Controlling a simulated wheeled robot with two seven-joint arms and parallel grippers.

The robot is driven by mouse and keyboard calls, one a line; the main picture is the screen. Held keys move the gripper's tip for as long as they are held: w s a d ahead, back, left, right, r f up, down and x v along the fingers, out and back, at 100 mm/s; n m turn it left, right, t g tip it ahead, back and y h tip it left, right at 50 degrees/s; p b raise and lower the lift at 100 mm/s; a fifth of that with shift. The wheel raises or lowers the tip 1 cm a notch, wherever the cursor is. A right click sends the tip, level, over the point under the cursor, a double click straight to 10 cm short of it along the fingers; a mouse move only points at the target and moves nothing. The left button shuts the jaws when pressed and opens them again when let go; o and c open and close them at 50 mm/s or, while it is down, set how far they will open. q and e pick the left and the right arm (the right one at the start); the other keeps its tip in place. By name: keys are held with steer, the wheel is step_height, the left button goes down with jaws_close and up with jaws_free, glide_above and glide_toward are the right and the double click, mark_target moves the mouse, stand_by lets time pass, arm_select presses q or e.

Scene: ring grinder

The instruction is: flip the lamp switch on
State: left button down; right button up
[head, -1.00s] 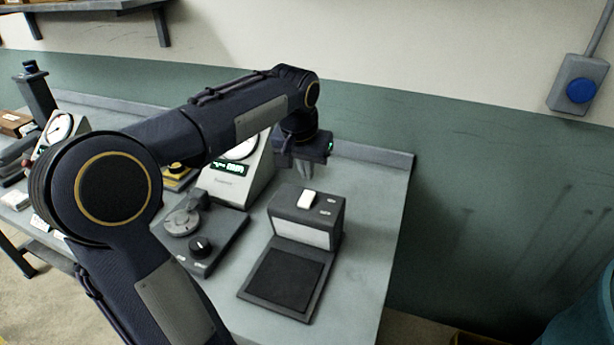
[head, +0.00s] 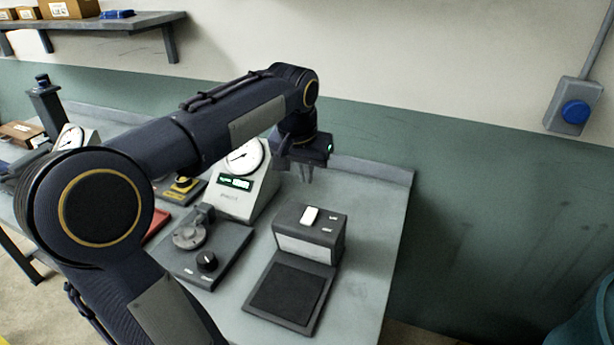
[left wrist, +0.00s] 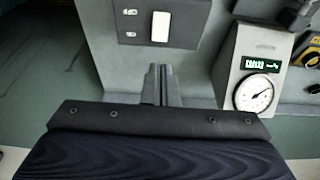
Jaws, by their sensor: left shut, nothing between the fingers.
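The lamp (head: 305,246) is a dark box with a pale front panel on the workbench. Its white rocker switch (head: 310,215) sits on the top face; the switch also shows at the top of the left wrist view (left wrist: 160,27). I cannot tell its setting. My left gripper (head: 305,174) is above the bench behind the lamp, fingers pointing down. It is shut and empty. In the left wrist view the closed fingers (left wrist: 159,84) are near the lamp's top face, apart from the switch. My right gripper is in neither view.
A dial gauge with a green display (head: 238,182) stands left of the lamp. A dark unit with a round plate and knob (head: 206,262) is in front of it. A dark flat pad (head: 288,292) lies before the lamp. A blue button box (head: 574,112) hangs on the wall.

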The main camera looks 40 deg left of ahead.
arm_select(q)
steer(key=s+v, duration=0.1)
steer(key=v, duration=0.7)
steer(key=shift+d, duration=0.15)
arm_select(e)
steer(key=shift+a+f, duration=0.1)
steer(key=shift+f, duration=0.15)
arm_select(q)
steer(key=shift+s+f, duration=0.1)
steer(key=shift+f, duration=0.05)
steer(key=shift+d+f, duration=0.1)
steer(key=s+d+f+m+t+h, duration=0.2)
steer(key=s+d+f+h, duration=0.3)
steer(key=s+d+f, duration=1.25)
steer(key=n+g+y, duration=0.1)
steer(key=n+y, duration=0.1)
steer(key=y, duration=0.3)
glide_toward(312, 210)
steer(key=x, duration=0.6)
steer(key=shift+w+f, duration=0.1)
steer(key=shift+f, duration=0.2)
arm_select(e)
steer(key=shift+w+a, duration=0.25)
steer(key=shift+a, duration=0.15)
